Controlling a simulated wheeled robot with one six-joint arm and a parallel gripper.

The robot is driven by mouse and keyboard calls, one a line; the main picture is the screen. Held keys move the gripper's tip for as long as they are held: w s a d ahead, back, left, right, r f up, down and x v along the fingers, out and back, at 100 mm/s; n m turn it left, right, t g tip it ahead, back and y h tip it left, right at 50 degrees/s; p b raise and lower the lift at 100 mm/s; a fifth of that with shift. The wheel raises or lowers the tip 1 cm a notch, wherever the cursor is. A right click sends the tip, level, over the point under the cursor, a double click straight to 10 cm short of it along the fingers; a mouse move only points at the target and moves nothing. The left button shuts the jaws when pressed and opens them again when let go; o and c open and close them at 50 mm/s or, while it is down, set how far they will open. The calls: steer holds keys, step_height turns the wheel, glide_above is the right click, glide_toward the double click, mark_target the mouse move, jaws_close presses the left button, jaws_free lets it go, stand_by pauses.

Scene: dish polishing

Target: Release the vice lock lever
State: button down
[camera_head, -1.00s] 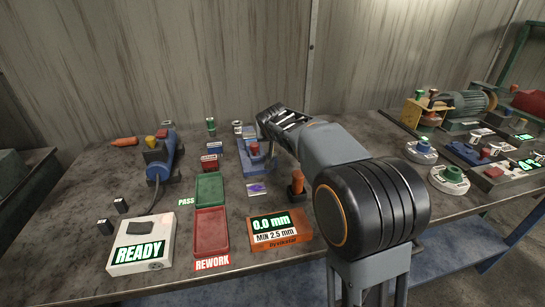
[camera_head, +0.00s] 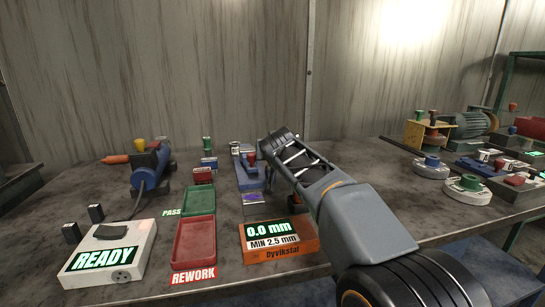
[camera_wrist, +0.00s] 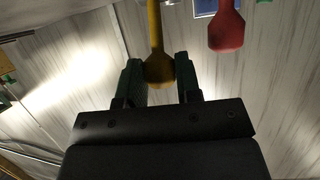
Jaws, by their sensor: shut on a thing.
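In the wrist view, my gripper (camera_wrist: 158,68) has its two dark green fingers on either side of the rounded end of a yellow lever (camera_wrist: 155,35), shut on it. A red-knobbed lever (camera_wrist: 226,32) stands to the right, apart from the fingers. In the head view, the blue vice (camera_head: 247,178) stands at the back middle of the bench, with a red knob (camera_head: 251,159) on it. My gripper (camera_head: 262,140) is beside the vice, and its fingertips are hidden behind my wrist there. The yellow lever's base is out of the wrist view.
A blue tool with a yellow knob (camera_head: 152,168) lies to the left. Green PASS (camera_head: 199,201) and red REWORK (camera_head: 194,243) trays and an orange gauge box (camera_head: 278,240) lie in front. More fixtures (camera_head: 466,188) stand to the right. A wall closes the back.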

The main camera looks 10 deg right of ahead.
steer(key=shift+d+f, duration=0.1)
steer(key=shift+f, duration=0.25)
steer(key=c, duration=1.3)
jaws_free()
steer(key=shift+s, duration=0.1)
steer(key=o, duration=0.5)
steer(key=shift+r, duration=0.15)
steer(key=shift+r, duration=0.1)
steer(key=v, duration=1.3)
steer(key=shift+s+r+p, duration=0.1)
steer(key=shift+s+p, duration=0.2)
steer(key=shift+s, duration=0.05)
steer(key=shift+c, duration=0.5)
